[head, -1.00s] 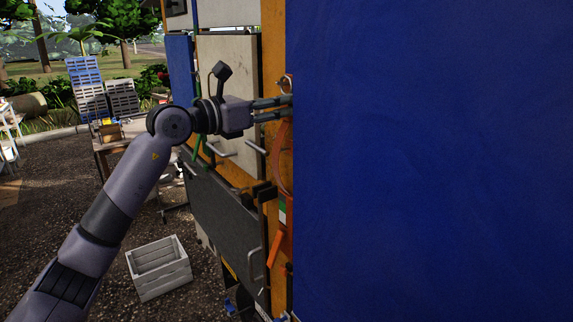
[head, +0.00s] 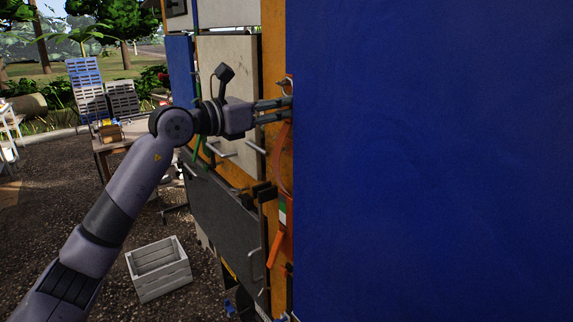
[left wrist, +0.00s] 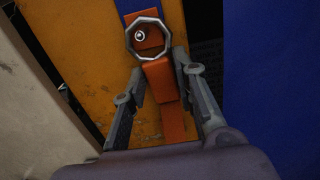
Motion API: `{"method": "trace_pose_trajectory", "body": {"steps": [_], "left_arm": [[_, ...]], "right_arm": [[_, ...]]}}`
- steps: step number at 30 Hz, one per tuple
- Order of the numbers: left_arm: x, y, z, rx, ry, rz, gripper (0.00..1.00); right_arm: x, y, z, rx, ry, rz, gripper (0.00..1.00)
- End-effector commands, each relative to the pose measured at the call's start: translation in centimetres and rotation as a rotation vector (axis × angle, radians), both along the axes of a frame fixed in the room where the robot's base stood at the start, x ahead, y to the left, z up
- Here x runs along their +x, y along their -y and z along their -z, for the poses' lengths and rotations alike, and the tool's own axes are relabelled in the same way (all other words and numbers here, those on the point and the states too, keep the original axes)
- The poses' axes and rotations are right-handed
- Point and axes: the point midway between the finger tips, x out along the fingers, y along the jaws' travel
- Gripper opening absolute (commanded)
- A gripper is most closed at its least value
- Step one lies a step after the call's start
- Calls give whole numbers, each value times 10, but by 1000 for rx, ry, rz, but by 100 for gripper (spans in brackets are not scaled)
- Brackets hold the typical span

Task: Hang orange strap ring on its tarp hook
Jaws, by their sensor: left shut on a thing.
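In the left wrist view a grey metal ring (left wrist: 128,40) stands at the top of an orange strap (left wrist: 174,120). The small round end of a hook (left wrist: 140,35) shows inside the ring's opening, in front of an orange patch. I cannot tell whether the ring is around the hook or only in front of it. My right gripper is not in view.
The blue tarp (head: 430,160) fills the right side of the head view. An orange post (head: 272,50), pale panel (head: 228,60) and several handles lie left of it. Orange straps (head: 277,246) hang below my gripper. A white crate (head: 162,278) stands on the ground.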

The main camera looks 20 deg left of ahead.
Motion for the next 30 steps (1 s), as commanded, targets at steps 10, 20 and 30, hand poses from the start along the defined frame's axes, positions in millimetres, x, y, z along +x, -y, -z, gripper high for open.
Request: {"method": "trace_pose_trajectory", "body": {"steps": [10, 20, 30], "left_arm": [[0, 0, 0, 0, 0, 0, 42], [0, 0, 0, 0, 0, 0, 50], [-26, -22, 1, 5, -1, -4, 50]], "right_arm": [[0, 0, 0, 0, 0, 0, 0], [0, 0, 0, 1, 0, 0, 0], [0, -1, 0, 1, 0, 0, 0]]}}
